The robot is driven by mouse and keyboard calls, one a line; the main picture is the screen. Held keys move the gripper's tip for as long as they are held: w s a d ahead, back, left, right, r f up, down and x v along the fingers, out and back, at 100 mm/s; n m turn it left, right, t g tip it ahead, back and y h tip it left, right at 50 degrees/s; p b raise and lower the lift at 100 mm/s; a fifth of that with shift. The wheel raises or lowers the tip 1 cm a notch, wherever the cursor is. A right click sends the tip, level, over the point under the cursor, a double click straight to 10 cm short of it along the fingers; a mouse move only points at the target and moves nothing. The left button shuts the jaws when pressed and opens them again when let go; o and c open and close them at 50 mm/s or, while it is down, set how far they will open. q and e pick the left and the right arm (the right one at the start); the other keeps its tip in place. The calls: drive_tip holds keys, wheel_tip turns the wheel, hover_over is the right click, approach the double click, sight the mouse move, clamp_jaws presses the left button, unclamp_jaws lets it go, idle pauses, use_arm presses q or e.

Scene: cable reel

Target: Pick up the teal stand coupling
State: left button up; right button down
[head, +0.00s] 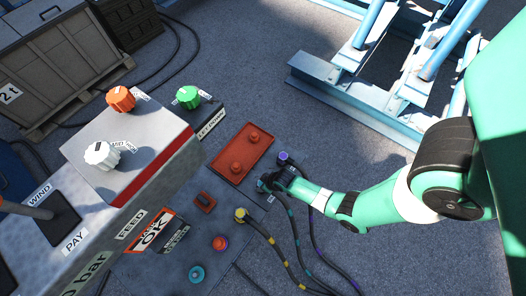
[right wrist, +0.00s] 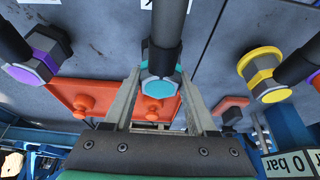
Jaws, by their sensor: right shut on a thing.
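The teal stand coupling (right wrist: 161,88) is a teal hex fitting on a black hose end, between the two fingers of my right gripper (right wrist: 161,92) in the right wrist view. In the head view the right gripper (head: 274,180) comes in from the right and is shut on the coupling (head: 263,185), which it partly hides, at the right edge of the grey panel. A black hose with teal bands runs down from there. I cannot tell whether the coupling still touches the panel. My left gripper is not in view.
A purple coupling (head: 283,156) is just above the gripper, and a yellow coupling (head: 240,214) is below left. A red plate with knobs (head: 256,137) lies on the panel (head: 222,198). A teal port (head: 196,273) is lower left. Blue steel frames (head: 345,95) stand at upper right.

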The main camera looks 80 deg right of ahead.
sight(260, 183)
drive_tip(key=r+p, duration=0.1)
drive_tip(key=r, duration=0.2)
drive_tip(key=r+p, duration=0.1)
drive_tip(key=shift+s+a+r+p, duration=0.25)
drive_tip(key=shift+a+r+p, duration=0.05)
drive_tip(key=shift+a, duration=0.1)
drive_tip(key=s+a+r+p, duration=0.7)
drive_tip(key=a+r, duration=0.1)
drive_tip(key=a, duration=0.2)
drive_tip(key=shift+s+a, duration=0.25)
drive_tip(key=shift+a, duration=0.1)
drive_tip(key=shift+r, duration=0.1)
